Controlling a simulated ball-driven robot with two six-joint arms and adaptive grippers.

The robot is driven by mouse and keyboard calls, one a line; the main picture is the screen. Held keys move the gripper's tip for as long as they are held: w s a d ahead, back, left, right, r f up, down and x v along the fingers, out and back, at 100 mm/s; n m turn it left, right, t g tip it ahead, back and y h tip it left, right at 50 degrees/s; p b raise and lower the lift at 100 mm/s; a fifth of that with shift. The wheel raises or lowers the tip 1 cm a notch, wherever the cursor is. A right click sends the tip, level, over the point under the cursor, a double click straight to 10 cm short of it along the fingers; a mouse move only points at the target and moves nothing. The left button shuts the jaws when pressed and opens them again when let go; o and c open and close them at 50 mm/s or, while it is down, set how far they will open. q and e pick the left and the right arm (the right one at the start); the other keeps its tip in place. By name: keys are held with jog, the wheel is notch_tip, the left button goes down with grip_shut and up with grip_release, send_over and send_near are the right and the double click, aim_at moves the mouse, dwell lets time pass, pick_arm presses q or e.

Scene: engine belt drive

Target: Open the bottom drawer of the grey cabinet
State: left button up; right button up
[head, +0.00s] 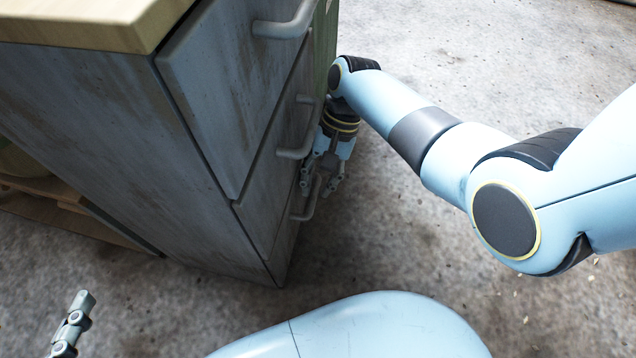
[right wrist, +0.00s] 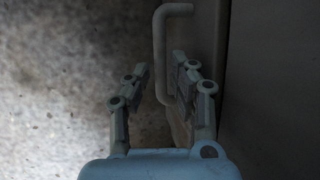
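The grey cabinet (head: 110,130) stands at the left in the head view, all its drawers looking shut. Its bottom drawer (head: 284,243) has a grey bar handle (head: 312,206), which also shows in the right wrist view (right wrist: 160,45). My right gripper (head: 321,186) is open, pointing down beside the drawer front at the bottom handle. In the right wrist view its fingers (right wrist: 160,74) stand apart, with the handle bar showing between them; I see no clear grip. Of my left gripper (head: 72,322), only part of a finger shows at the lower left, so its opening is hidden.
The upper drawer handle (head: 286,26) and the middle handle (head: 297,148) jut out above the bottom one. A wooden top (head: 90,22) covers the cabinet. A wooden pallet (head: 45,190) lies behind it at the left. The concrete floor (head: 390,235) before the drawers is clear.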

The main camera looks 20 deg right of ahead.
pick_arm(q)
jog(key=shift+w+r, duration=0.15)
jog(key=shift+r, duration=0.15)
pick_arm(e)
jog(key=shift+f, duration=0.1)
grip_shut()
jog(key=shift+s, duration=0.1)
